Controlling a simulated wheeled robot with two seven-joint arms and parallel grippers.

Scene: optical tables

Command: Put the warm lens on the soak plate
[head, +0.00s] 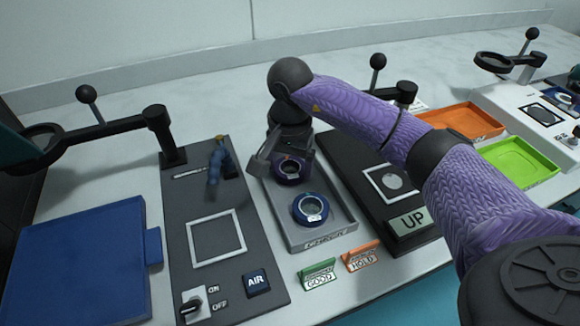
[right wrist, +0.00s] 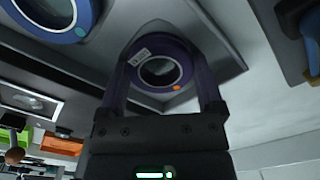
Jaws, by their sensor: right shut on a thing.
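A purple-ringed lens (head: 291,170) with an orange dot sits at the back of a grey tray (head: 322,240). My right gripper (head: 283,155) is shut on this lens. In the right wrist view the purple ring (right wrist: 180,47), with a white tag and an orange dot, lies between the two fingers. A blue-ringed lens (head: 310,208) lies in front of it in the tray. A dark panel (head: 184,225) with a white square outline is left of the tray. A black panel (head: 345,170) with a framed round spot is right of it. I cannot tell which is the soak plate.
A magnifier arm (head: 110,130) reaches over the left side. A blue box (head: 80,260) is at front left. Green (head: 318,275) and orange (head: 362,256) signs stand before the tray, an UP sign (head: 408,222) on the black panel. Orange (head: 460,120) and green (head: 515,160) trays are right.

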